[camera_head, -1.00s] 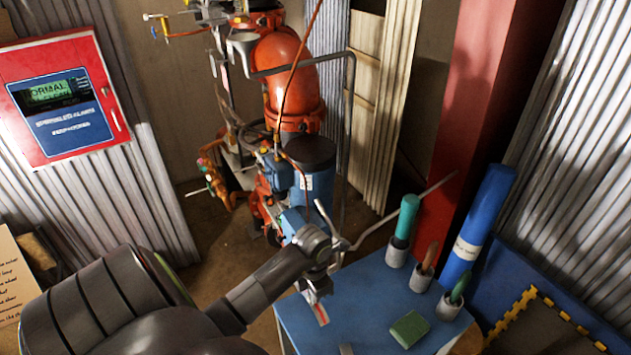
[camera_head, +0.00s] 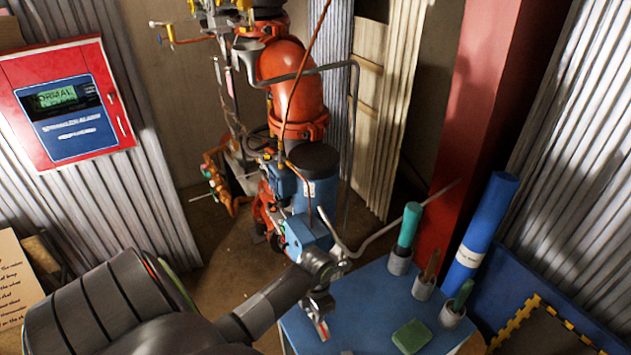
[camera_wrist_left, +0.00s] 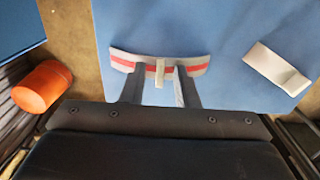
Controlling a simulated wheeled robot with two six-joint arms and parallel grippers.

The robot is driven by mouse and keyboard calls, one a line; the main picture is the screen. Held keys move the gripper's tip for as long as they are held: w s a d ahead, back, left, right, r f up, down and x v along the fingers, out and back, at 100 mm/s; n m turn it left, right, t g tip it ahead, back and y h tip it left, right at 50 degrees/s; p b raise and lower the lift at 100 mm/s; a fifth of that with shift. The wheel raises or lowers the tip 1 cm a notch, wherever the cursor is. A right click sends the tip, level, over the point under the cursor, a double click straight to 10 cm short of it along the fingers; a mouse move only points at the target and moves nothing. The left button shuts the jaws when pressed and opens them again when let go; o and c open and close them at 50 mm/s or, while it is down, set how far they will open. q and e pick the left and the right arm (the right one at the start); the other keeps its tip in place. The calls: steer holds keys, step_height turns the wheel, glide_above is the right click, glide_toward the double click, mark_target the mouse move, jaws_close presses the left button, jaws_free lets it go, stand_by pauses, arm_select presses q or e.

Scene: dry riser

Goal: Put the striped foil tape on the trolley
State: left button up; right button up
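The striped foil tape (camera_wrist_left: 198,66) is a curved silver-grey strip with a red stripe, over a blue top in the left wrist view. A small pale tab (camera_wrist_left: 160,72) sticks out at its middle. In the head view a small part of the strip (camera_head: 323,330) shows below my left gripper (camera_head: 319,316). In the left wrist view my left gripper (camera_wrist_left: 159,70) has its fingers apart, one each side of the tab, with gaps to it. The fingertips overlap the strip's near edge; contact is unclear. I cannot tell which surface is the trolley. My right gripper is out of view.
The blue top (camera_head: 375,300) carries a green block (camera_head: 411,336), several grey cups with handled items, and a pale grey piece (camera_wrist_left: 275,68). A blue roll (camera_head: 481,232) stands behind it. Red and blue pipework (camera_head: 300,150) stands at the back. An orange cylinder (camera_wrist_left: 42,86) lies below left.

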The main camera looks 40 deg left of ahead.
arm_select(q)
steer(key=shift+r, duration=0.35)
step_height(320, 180, up, 12)
steer(key=b, duration=0.1)
steer(key=shift+f, duration=0.25)
stand_by(0.5)
